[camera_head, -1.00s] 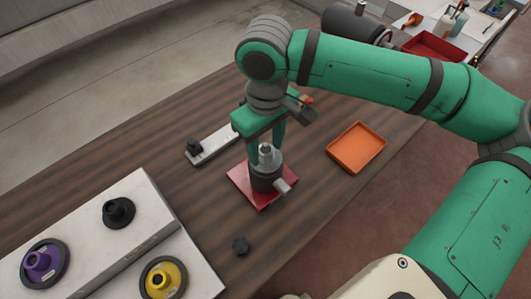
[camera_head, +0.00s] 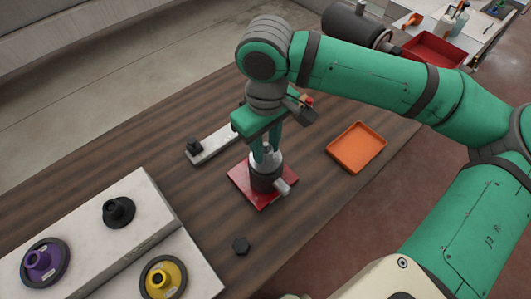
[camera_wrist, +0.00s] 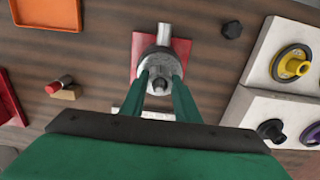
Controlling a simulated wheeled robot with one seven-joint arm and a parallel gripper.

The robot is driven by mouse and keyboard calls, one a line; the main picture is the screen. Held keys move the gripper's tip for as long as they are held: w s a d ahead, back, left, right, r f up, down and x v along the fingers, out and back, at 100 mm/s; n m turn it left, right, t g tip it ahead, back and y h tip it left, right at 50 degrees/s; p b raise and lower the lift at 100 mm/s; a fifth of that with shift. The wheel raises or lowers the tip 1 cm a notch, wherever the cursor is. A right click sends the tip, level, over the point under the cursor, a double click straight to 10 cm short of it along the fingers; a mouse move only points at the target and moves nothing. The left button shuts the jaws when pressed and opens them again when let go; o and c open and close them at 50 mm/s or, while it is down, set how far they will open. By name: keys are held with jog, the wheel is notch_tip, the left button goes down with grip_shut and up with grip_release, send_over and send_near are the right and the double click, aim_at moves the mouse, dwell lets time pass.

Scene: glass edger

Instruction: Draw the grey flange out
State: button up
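The grey flange (camera_wrist: 158,62) sits in the top of a dark cylindrical holder (camera_head: 265,178) with a light side knob, upright on a red square plate (camera_head: 248,191). My gripper (camera_head: 266,150) points down over it. The fingers hide part of the flange in the head view.
An orange tray (camera_head: 357,148) lies to the right. A black hex nut (camera_head: 241,245) lies in front of the plate. A stepped white block (camera_head: 100,230) holds purple, black and yellow flanges at left. A metal bar with a black knob (camera_head: 212,143) lies behind.

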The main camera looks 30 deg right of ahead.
grip_shut()
jog(key=shift+r, duration=0.65)
jog(key=shift+r, duration=4.15)
jog(key=shift+r, duration=0.1)
jog(key=shift+r, duration=1.9)
